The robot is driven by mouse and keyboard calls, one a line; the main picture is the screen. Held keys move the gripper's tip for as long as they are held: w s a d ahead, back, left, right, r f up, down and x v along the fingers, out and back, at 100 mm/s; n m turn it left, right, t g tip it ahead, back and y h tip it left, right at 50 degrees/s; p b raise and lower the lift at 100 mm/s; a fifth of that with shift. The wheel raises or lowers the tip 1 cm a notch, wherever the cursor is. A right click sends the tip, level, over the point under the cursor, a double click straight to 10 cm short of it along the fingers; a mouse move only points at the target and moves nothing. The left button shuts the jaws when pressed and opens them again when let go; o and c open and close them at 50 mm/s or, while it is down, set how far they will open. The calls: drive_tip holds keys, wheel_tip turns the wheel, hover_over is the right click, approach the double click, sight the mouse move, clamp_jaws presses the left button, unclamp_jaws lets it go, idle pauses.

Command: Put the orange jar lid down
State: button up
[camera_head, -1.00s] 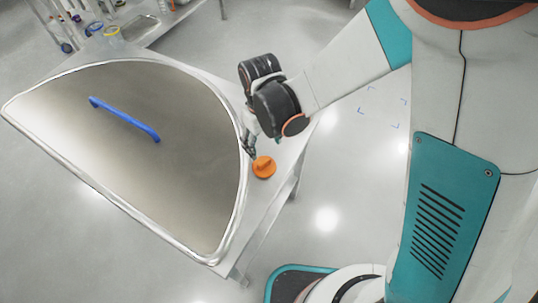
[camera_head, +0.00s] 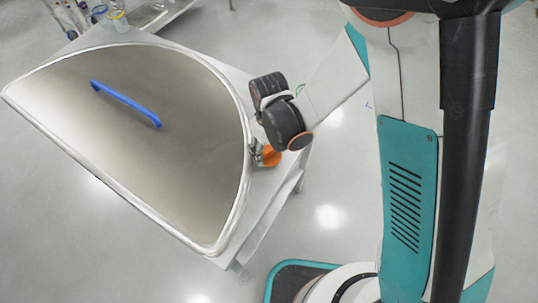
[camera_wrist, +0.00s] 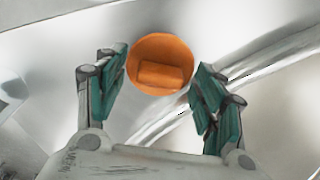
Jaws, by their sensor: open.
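The orange jar lid (camera_head: 271,157) is a round disc with a raised grip bar. It lies on the pale strip of table beside the large metal cover, partly hidden by my gripper (camera_head: 261,153) in the head view. In the wrist view the lid (camera_wrist: 160,46) faces the camera, between and just beyond the fingertips of my gripper (camera_wrist: 161,62). The fingers are spread apart, one on each side of the lid. I cannot tell whether a fingertip touches its rim.
A large curved metal cover (camera_head: 170,150) with a blue handle (camera_head: 125,103) takes up most of the table, its raised rim just left of the lid. The bare table strip (camera_head: 262,190) is narrow, with its edge close on the right. Glassware (camera_head: 117,18) stands at the upper left.

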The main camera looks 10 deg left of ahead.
drive_tip(key=c, duration=1.1)
drive_tip(key=shift+r, duration=0.15)
